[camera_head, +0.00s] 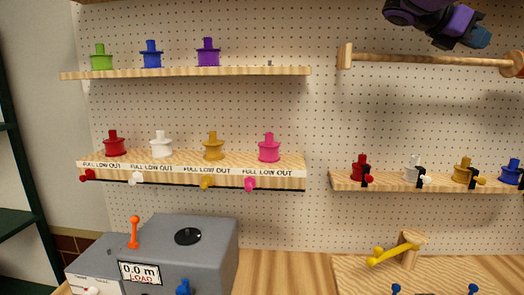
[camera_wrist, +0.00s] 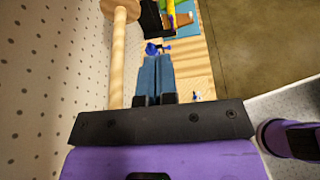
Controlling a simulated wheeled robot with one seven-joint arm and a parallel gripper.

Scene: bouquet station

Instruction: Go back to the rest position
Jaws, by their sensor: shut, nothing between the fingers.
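My gripper (camera_head: 478,38) is at the top right of the head view, in front of the pegboard and just above the wooden rod (camera_head: 430,60). In the wrist view my gripper (camera_wrist: 155,60) has its two blue fingers side by side, shut with nothing between them. The wooden rod also shows in the wrist view (camera_wrist: 118,60), to the left of the fingers and apart from them.
Left shelves (camera_head: 180,73) hold several coloured spools. A lower right shelf (camera_head: 345,181) holds more spools with black clips. A grey machine (camera_head: 215,240) with an orange lever stands on the wooden bench (camera_head: 285,275). A yellow handle (camera_head: 390,254) sits at lower right.

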